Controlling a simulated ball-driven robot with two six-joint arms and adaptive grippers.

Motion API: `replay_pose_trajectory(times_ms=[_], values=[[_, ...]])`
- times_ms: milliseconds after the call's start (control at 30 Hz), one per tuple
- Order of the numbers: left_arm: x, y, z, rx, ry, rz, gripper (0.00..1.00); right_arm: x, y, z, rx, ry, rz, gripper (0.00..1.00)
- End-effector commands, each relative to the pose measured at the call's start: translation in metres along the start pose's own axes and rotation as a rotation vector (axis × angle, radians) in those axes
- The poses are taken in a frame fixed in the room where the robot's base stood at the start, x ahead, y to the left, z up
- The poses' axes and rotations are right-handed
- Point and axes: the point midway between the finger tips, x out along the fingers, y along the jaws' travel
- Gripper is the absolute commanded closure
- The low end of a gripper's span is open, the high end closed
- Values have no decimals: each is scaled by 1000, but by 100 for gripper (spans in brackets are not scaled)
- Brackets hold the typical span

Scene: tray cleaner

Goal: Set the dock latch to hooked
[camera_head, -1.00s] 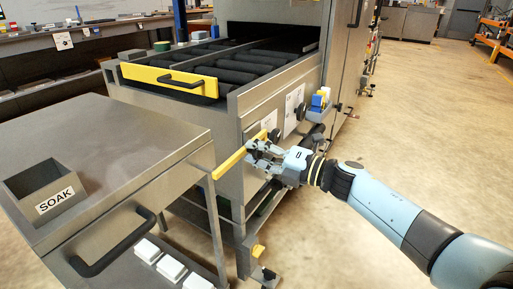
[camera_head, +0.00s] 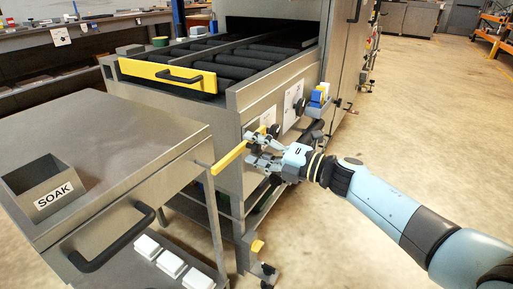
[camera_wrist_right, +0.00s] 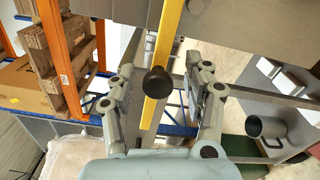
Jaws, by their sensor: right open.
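The dock latch is a yellow bar (camera_head: 230,158) on the side of the steel machine. It slants down to the left, and its lower end is close to the cart's corner. Whether it touches the cart I cannot tell. In the right wrist view the bar (camera_wrist_right: 167,35) runs between my fingers, with a round black knob (camera_wrist_right: 157,82) on it. My right gripper (camera_head: 254,148) is open, its fingers on either side of the bar near its upper end. I see no clear grip. My left gripper is out of view.
The steel cart (camera_head: 110,130) with a SOAK bin (camera_head: 42,187) and black handle (camera_head: 118,240) stands at left. The machine's roller bed has a yellow front gate (camera_head: 168,78). Open floor (camera_head: 430,110) lies right.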

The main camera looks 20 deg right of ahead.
Motion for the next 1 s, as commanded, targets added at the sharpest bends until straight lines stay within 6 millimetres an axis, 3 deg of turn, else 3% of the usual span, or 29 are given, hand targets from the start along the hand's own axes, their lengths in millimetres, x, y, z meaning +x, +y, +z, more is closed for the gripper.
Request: replay_pose_trajectory(times_ms=[167, 600, 800, 1000], values=[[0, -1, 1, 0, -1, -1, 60, -12, -1, 0, -1, 0, -3, 49], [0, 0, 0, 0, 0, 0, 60, -102, -1, 0, 0, 2, -4, 49], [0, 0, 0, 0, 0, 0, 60, -119, 0, 0, -1, 0, -1, 49], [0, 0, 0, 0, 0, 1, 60, -120, 0, 0, 0, 0, 0, 49]])
